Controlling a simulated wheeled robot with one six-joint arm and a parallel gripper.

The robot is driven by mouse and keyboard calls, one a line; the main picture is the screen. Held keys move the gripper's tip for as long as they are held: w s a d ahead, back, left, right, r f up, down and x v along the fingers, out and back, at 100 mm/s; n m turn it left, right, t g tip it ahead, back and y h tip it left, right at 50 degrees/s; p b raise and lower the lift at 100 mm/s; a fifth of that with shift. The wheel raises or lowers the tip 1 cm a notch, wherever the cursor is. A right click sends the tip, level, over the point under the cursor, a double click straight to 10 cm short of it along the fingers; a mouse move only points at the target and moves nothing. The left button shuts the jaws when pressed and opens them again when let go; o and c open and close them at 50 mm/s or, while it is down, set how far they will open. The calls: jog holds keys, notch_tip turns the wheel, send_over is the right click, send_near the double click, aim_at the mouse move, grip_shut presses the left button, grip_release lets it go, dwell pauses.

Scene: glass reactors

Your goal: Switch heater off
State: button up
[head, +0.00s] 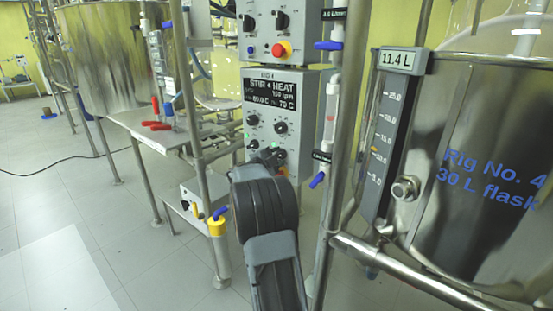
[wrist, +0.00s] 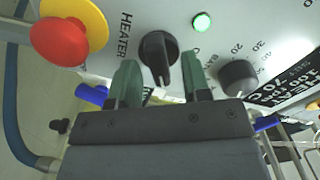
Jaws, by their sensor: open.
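The grey stir-and-heat panel (head: 290,85) of the rig has a dark display (head: 271,92) reading "STIR + HEAT", with a rpm line and temperatures near 70 C. In the wrist view the black heater knob (wrist: 157,52) sits beside the word HEATER, its grip bar pointing down in the picture. A green lamp (wrist: 202,22) is lit beside it. My gripper (wrist: 161,78) is open, its two green fingers on either side of the knob's lower end; contact cannot be told. In the head view my gripper (head: 267,154) is at the panel's lower part and hides the knob.
A red button on a yellow base (wrist: 62,33) is close to the knob, and a small dial knob (wrist: 238,77) is on the other side. A metal post (head: 342,130) and a steel vessel (head: 480,170) stand right of my arm. Floor at left is mostly clear.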

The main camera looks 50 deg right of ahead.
jog(key=shift+c, duration=0.2)
grip_shut()
jog(key=shift+r+p, duration=0.1)
jog(key=shift+p, duration=0.4)
jog(key=shift+r+n+p, duration=0.2)
jog(key=shift+n+p, duration=0.5)
jog(key=shift+p, duration=0.45)
jog(key=n+p, duration=0.2)
jog(key=p, duration=0.2)
jog(key=shift+r+n+p, duration=0.15)
jog(key=shift+n+p, duration=0.15)
jog(key=n+p, duration=0.4)
jog(key=p, duration=0.2)
jog(key=shift+w, duration=0.1)
jog(key=n+p, duration=0.1)
jog(key=n, duration=0.1)
jog(key=n+p, duration=0.1)
jog(key=p, duration=0.1)
jog(key=shift+w+f+n, duration=0.1)
jog(key=shift+f+n, duration=0.2)
jog(key=shift+n, duration=0.1)
jog(key=shift+f+p, duration=0.1)
jog(key=shift+p, duration=0.25)
